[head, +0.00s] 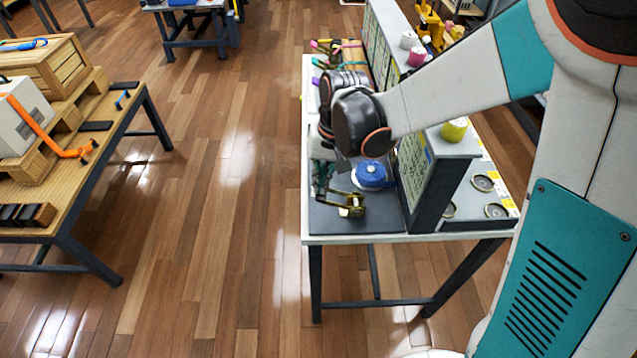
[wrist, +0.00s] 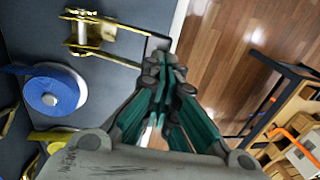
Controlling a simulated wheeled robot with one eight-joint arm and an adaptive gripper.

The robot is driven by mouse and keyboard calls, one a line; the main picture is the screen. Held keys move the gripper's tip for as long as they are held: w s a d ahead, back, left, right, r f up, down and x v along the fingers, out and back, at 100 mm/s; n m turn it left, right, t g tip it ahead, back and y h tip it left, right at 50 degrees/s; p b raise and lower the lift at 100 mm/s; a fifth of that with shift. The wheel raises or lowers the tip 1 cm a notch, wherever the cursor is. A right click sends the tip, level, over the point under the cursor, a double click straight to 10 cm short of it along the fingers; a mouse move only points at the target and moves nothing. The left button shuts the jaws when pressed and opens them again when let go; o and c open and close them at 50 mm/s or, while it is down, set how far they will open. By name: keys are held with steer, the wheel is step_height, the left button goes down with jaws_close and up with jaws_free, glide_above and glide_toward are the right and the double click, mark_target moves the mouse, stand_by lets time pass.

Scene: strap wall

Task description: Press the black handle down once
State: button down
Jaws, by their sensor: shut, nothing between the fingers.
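A brass lever device (head: 350,207) sits at the near end of the grey bench top. Its two thin brass arms end in a dark crossbar, which looks like the black handle (wrist: 152,40). In the wrist view the brass device (wrist: 90,32) is at the upper left. My gripper (wrist: 165,62) is shut and empty, its teal fingers together. Its tips overlap the lower end of the dark crossbar in the wrist view; whether they touch it I cannot tell. In the head view my gripper (head: 321,180) is partly hidden behind my wrist, just beyond the device.
A blue tape roll (head: 371,174) lies beside the brass device; it also shows in the wrist view (wrist: 55,90). An upright panel (head: 420,180) runs along the bench to its right. Open wooden floor lies left of the bench, then a wooden table (head: 120,130) with boxes.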

step_height(320, 180, up, 10)
steer(key=d+p, duration=0.1)
steer(key=p, duration=0.1)
steer(key=shift+r+p, duration=0.15)
steer(key=shift+p, duration=0.25)
